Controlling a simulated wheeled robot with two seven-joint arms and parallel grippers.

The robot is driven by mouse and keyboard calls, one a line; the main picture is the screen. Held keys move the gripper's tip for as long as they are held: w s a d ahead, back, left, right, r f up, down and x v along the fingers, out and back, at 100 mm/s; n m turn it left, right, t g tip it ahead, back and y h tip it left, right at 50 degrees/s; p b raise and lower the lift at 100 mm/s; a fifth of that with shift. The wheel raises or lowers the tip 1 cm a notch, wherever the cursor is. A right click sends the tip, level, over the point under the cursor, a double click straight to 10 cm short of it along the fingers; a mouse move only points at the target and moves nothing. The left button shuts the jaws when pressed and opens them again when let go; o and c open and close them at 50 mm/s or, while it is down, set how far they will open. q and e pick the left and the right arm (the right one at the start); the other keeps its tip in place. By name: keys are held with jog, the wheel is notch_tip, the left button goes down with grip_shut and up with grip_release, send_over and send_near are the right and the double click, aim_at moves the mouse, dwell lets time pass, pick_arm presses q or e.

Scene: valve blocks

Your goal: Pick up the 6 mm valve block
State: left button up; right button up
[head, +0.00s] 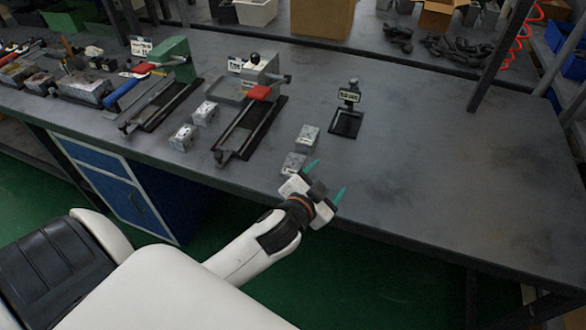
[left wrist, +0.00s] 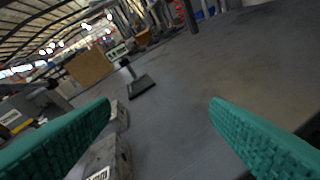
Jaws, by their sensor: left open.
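Two grey metal valve blocks stand near the table's front edge in the head view: a nearer one (head: 293,163) and a farther one (head: 307,137). Two more grey blocks, one (head: 183,138) and another (head: 205,112), stand farther left between the fixtures. I cannot read which is the 6 mm one. My left gripper (head: 327,179) is open and empty, just right of the nearer block. In the left wrist view, its teal fingers (left wrist: 160,122) are wide apart; the nearer block (left wrist: 105,160) is partly hidden behind the left finger. My right gripper is not in view.
A small black stand with a sign (head: 346,121) stands behind the blocks. A grey fixture with a red handle (head: 250,110) and a green fixture (head: 170,75) stand to the left. The table (head: 430,180) is clear on the right.

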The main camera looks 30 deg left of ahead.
pick_arm(q)
jog(key=w+d+r+m+t+h, duration=0.2)
jog(key=d+r+m+h, duration=0.25)
jog(key=r+m, duration=0.2)
jog(key=w+d+r+m+t+h, duration=0.2)
jog(key=w+d+r+m+h, duration=0.1)
jog(key=d+r+m+h, duration=0.25)
notch_tip(320, 180, up, 3)
jog(key=d+m+g+h, duration=0.2)
jog(key=m+g+h, duration=0.1)
jog(key=m+h, duration=0.2)
jog(key=m+g+y, duration=1.1)
jog(key=g+y, duration=0.3)
jog(key=g, duration=0.2)
send_over(293, 163)
jog(key=s, duration=0.1)
notch_tip(293, 163, down, 10)
notch_tip(293, 163, down, 6)
jog(key=shift+r+p, duration=0.25)
jog(key=shift+p, duration=0.2)
jog(key=f, duration=0.1)
jog(key=f+p, duration=0.1)
jog(key=f, duration=0.2)
jog(key=shift+w+d+f, duration=0.1)
jog(key=shift+w+f, duration=0.25)
jog(key=shift+f, duration=0.55)
jog(key=shift+w, duration=0.1)
jog(key=c, duration=1.3)
